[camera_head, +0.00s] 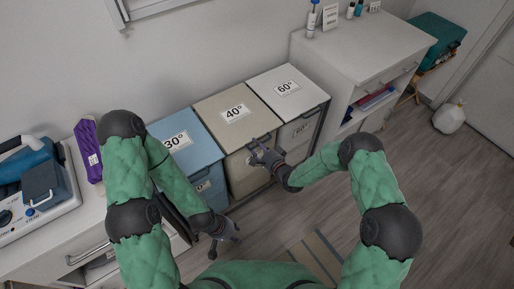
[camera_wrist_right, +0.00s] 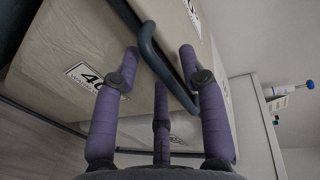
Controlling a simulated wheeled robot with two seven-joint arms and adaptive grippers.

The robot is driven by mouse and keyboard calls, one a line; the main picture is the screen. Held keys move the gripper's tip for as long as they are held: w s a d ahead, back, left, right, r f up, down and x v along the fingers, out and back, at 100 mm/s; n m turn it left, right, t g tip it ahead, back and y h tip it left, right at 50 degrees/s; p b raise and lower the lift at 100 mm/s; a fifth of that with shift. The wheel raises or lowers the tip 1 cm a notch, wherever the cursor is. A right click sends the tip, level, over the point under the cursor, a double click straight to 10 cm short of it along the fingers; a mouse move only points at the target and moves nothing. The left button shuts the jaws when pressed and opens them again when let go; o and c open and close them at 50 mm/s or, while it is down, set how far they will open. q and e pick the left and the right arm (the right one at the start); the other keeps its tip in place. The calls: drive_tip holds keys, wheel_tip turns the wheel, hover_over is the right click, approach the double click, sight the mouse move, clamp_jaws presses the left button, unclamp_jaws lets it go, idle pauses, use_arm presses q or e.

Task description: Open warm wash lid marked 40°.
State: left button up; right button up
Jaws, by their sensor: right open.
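The beige bin's lid (camera_head: 236,113), marked 40°, lies closed in the middle of a row of three bins. A dark handle bar (camera_wrist_right: 158,55) runs along its front edge. My right gripper (camera_head: 259,153) is at the front of this bin, by the handle. In the right wrist view, its purple fingers are open and spread on both sides of the bar; I cannot tell whether they touch it. The bin's front label (camera_wrist_right: 88,75) shows there, partly hidden by a finger. My left gripper (camera_head: 225,236) is open and empty, low in front of the blue bin.
A blue bin marked 30° (camera_head: 185,140) stands to the left and a white-lidded bin marked 60° (camera_head: 288,90) to the right. A white cabinet (camera_head: 365,50) stands beyond it. A counter with an appliance (camera_head: 35,185) is at the left. The floor in front is clear.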

drive_tip(key=shift+w+a, duration=0.2)
drive_tip(key=shift+w, duration=0.05)
drive_tip(key=shift+s, duration=0.1)
clamp_jaws()
drive_tip(key=shift+r, duration=0.1)
